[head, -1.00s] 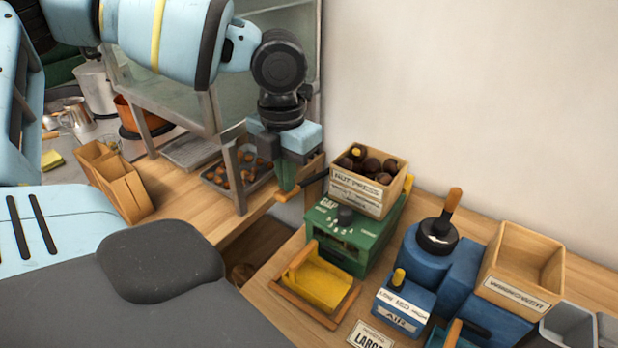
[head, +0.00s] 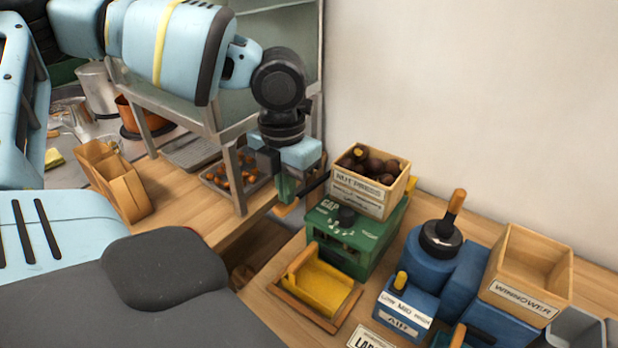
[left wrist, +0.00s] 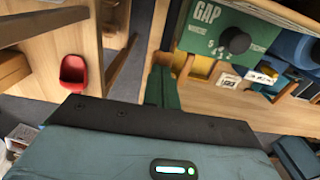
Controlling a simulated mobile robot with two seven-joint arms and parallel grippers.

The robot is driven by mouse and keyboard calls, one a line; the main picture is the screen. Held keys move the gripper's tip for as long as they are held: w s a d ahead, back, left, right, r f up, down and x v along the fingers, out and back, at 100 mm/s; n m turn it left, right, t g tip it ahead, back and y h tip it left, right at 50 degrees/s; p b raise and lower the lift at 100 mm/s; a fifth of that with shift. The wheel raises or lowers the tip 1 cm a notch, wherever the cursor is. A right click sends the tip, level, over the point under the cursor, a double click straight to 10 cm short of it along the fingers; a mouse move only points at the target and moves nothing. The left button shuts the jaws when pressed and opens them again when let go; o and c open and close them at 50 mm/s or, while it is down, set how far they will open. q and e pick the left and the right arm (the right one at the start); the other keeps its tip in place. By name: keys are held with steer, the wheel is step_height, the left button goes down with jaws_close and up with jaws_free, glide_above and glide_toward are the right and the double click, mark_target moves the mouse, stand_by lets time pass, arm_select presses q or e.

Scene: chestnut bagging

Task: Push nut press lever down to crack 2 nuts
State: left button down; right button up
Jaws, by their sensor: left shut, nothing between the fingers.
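The green nut press (head: 345,240) stands on the table in the head view, with a box labelled NUT PRESS (head: 360,198) full of dark nuts on top. Its lever (head: 316,185), a dark rod with a wooden handle end, sticks out from its left side and slopes down to the left. My left gripper (head: 286,194) is shut and empty, pointing down at the lever's handle end; its fingers partly hide it. Exact contact is hard to tell. In the left wrist view the shut green fingers (left wrist: 162,88) are left of the press top (left wrist: 212,25). My right gripper is out of view.
A yellow tray (head: 322,287) sits in a wooden frame before the press. A blue machine (head: 455,280) and a WINNOWER box (head: 527,290) stand to the right. A rack with a tray of chestnuts (head: 212,185) is to the left. A gap separates the two tables.

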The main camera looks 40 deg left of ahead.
arm_select(q)
steer(key=shift+s+f, duration=0.1)
steer(key=shift+f, duration=0.7)
steer(key=shift+f+b, duration=0.3)
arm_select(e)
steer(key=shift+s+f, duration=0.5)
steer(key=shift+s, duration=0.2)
arm_select(q)
steer(key=shift+f, duration=0.1)
